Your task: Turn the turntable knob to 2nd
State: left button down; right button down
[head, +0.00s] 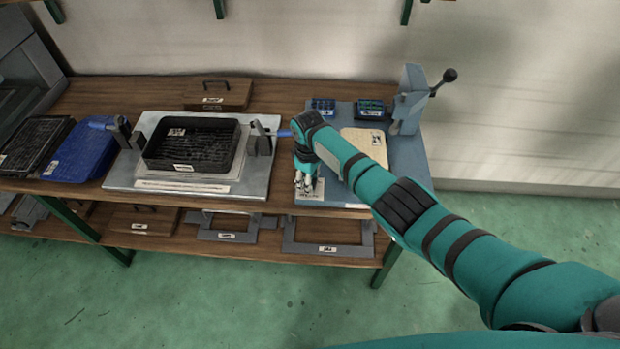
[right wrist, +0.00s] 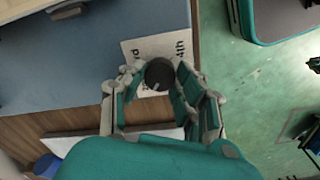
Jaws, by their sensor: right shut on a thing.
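The knob (right wrist: 159,72) is a dark round knob in the right wrist view, on a pale label card (right wrist: 135,50). The card shows "4th" at the right and a partly covered "rd" at the left; no "2nd" marking is visible. A small light mark shows on the knob's lower part. My right gripper (right wrist: 160,82) is shut on the knob, with fingers on both sides. In the head view my right gripper (head: 306,186) is over the card (head: 318,190) at the front of the blue panel (head: 415,170), and it hides the knob. My left gripper is not in view.
Left of my gripper, a black tray (head: 195,145) sits between clamps. A blue tray (head: 85,150) lies farther left.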

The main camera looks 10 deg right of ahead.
jog(key=shift+w+r+m, duration=0.1)
jog(key=shift+m, duration=1.9)
jog(key=c, duration=0.9)
grip_release()
jog(key=shift+c, duration=0.2)
notch_tip(320, 180, up, 12)
jog(key=shift+a, duration=0.15)
